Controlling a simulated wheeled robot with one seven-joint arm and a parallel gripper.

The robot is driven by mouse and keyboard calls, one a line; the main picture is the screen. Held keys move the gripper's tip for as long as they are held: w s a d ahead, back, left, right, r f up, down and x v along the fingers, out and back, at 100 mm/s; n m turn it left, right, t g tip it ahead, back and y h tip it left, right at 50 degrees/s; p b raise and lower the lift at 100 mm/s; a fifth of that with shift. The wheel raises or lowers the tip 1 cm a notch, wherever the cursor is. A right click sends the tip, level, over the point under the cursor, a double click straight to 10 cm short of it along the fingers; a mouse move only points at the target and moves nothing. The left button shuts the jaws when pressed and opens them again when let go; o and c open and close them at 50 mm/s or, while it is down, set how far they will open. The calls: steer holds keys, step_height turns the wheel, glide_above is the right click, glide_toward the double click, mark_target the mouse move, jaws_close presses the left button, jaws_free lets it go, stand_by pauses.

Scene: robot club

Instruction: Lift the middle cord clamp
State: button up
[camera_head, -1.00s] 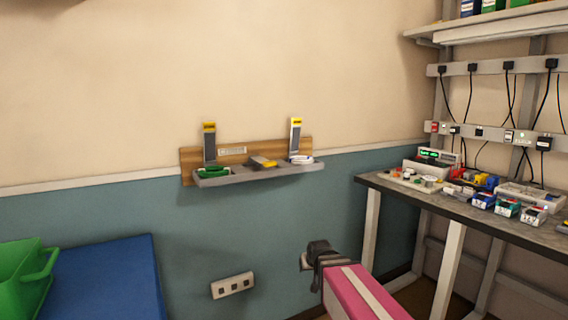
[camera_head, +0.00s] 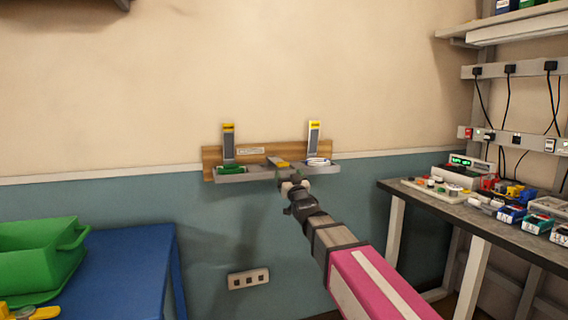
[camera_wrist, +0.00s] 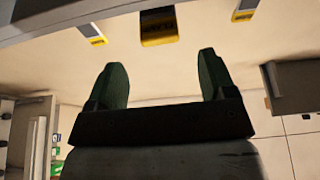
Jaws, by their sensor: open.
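The middle cord clamp (camera_head: 277,162) is a grey lever with a yellow end on the wall rack. It lies low, pointing out from the wall, between two upright clamps. In the wrist view its yellow-and-dark end (camera_wrist: 158,30) shows beyond and between my fingers, apart from them. My gripper (camera_head: 293,182) is just below and slightly right of the middle clamp in the head view. Its two dark green fingers (camera_wrist: 163,78) are spread with nothing between them. The left clamp (camera_head: 228,142) and right clamp (camera_head: 314,139) stand upright with yellow tops.
The grey rack shelf (camera_head: 232,177) sits on a wooden board (camera_head: 212,158) with a green cord at left and a white one at right. A workbench (camera_head: 455,205) with electronics stands right. A blue table (camera_head: 120,265) with a green crate (camera_head: 40,262) stands left.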

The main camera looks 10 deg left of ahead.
mark_target(278, 160)
steer(key=x, duration=0.9)
steer(key=shift+w+a, duration=0.1)
steer(key=shift+w, duration=0.2)
